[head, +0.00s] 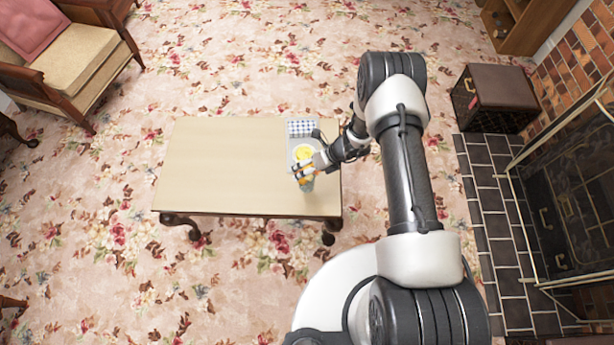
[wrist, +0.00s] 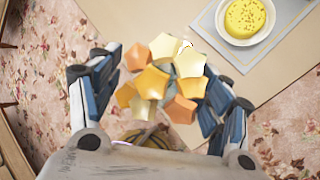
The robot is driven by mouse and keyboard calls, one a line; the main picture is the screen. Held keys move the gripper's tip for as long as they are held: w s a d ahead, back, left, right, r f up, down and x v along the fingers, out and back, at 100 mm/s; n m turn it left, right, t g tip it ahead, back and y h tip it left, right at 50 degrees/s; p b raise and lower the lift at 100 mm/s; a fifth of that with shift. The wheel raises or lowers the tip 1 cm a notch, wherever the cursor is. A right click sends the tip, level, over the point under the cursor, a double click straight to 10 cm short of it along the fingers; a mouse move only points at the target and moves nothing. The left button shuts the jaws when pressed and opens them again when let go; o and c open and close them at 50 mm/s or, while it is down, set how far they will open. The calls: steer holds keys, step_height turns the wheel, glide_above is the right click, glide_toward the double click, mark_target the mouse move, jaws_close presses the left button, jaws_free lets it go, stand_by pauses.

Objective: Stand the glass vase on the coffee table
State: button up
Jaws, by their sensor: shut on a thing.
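The glass vase (head: 308,185) shows as a small bluish shape below my gripper (head: 306,173) in the head view, over the near right part of the coffee table (head: 225,165). Yellow and orange star-shaped blooms (wrist: 163,82) fill its top in the wrist view, between the two fingers of my gripper (wrist: 160,95), and hide most of the vase. My gripper is shut on the vase. I cannot tell whether the vase's base touches the tabletop or hangs above it.
The table's left and middle are bare. A dark trunk (head: 497,88) stands on the floor at right.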

steer(key=shift+f+b, duration=0.7)
steer(key=shift+f, duration=1.5)
steer(key=shift+f, duration=0.2)
steer(key=o, duration=1.3)
